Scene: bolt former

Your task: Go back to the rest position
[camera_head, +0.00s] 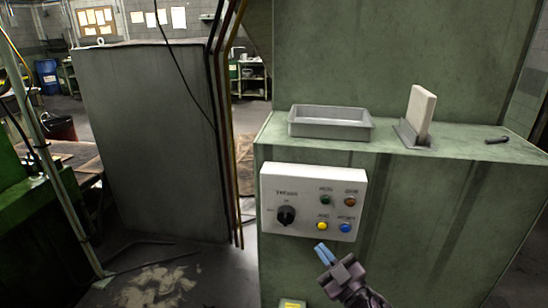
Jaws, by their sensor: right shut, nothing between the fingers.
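My right gripper (322,250) is at the lower middle, just below the white control panel (312,196). Its blue fingers are closed together with nothing between them, and they point up toward the panel's lower edge. Whether the fingertips touch the panel cannot be told. The panel has a black rotary knob (286,215), a green button (325,199), an orange-brown button (350,202), a yellow button (322,226) and a blue button (345,228). My left gripper is not in view.
The green machine (400,210) fills the right side. A grey tray (330,131), an upright pale block in a holder (420,115) and a small dark part (497,140) are on its ledge. A grey cabinet (150,140) stands left. Floor shows between them.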

